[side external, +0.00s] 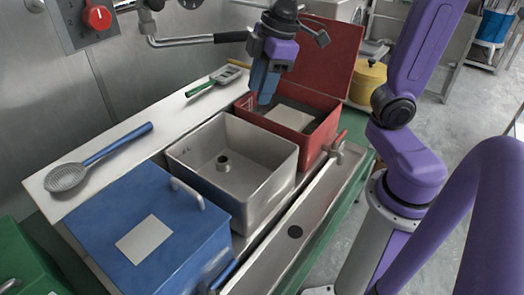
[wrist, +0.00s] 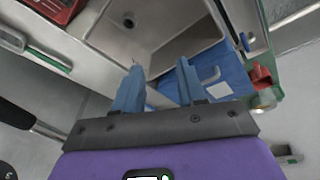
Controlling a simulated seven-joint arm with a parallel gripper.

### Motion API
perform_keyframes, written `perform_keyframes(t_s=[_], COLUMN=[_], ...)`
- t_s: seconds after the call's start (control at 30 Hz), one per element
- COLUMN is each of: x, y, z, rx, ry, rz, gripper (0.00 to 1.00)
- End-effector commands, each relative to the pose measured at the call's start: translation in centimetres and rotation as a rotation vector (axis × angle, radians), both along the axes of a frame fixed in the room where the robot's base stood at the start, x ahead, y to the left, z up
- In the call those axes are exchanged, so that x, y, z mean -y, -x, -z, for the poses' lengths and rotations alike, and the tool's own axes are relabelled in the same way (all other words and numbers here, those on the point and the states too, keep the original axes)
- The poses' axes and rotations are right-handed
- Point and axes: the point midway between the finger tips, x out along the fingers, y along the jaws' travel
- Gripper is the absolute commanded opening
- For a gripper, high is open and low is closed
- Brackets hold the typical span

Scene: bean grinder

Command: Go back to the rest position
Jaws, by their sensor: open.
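My gripper (side external: 264,98) has blue fingers and a purple body, and hangs above the bench in the side external view. Its fingers point down, in front of the open red box as seen from this camera. In the wrist view my gripper (wrist: 159,66) shows two blue fingers spread apart with nothing between them. The red box (side external: 318,140) has its lid (side external: 325,55) raised and a pale panel inside. The exact height of my fingertips above the box is hard to tell.
A steel basin (side external: 184,158) with a drain stands between the red box and a closed blue box (side external: 110,208). A blue-handled strainer (side external: 70,177) and a green-handled tool (side external: 200,90) lie on the rear ledge. A tap with a red handle (side external: 340,137) sits at the right. A horizontal steel pipe (side external: 185,40) runs near my gripper.

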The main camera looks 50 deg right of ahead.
Motion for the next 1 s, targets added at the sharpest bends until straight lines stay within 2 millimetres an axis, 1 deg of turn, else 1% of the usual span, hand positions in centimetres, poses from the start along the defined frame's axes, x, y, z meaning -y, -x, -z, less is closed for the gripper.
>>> perform_keyframes(t_s=[0.03, 0.2, 0.3, 0.43, 0.5, 0.63, 1.0], x=[-0.3, -0.2, 0.5, 1.6, 2.1, 2.5, 2.6], y=[1.9, 7.8, 11.0, 13.9, 15.0, 15.9, 16.0], z=[1.2, 4.8, 6.7, 8.5, 9.1, 9.6, 9.7], rx=[-0.029, -0.109, -0.145, -0.176, -0.186, -0.194, -0.195], ry=[0.01, 0.052, 0.083, 0.118, 0.132, 0.145, 0.146], rz=[-0.017, -0.045, -0.059, -0.071, -0.075, -0.078, -0.078], gripper=[0.4, 0.4, 0.4, 0.4, 0.4, 0.4, 0.4])
